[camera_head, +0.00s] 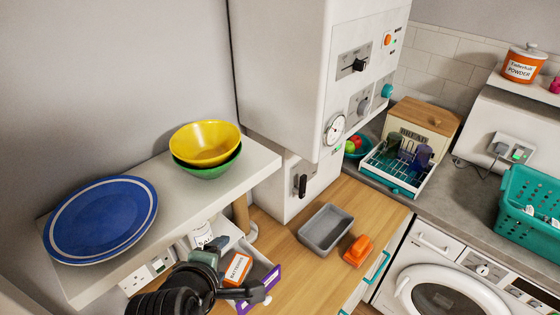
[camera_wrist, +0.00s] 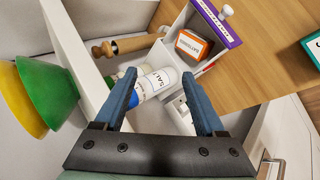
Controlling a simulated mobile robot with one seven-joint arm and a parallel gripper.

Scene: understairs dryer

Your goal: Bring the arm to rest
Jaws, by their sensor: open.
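My gripper (camera_wrist: 160,75) is open in the wrist view, its two blue fingers spread apart with nothing held between them. Beyond the fingers, a white salt container (camera_wrist: 157,82) shows in the gap; I cannot tell how far it is from them. An orange and white batteries box (camera_wrist: 193,45) is in an open white drawer with a purple label (camera_wrist: 217,38) on its front. In the head view my dark arm covers part of this drawer at the bottom, near the batteries box (camera_head: 237,268).
A shelf (camera_head: 262,160) with a blue plate (camera_head: 100,218) and yellow bowl (camera_head: 205,142) overhangs the drawer. A grey tray (camera_head: 326,228) and orange object (camera_head: 357,250) lie on the wooden counter (camera_head: 375,208). A tall white boiler (camera_head: 285,70) stands behind. Some counter is bare.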

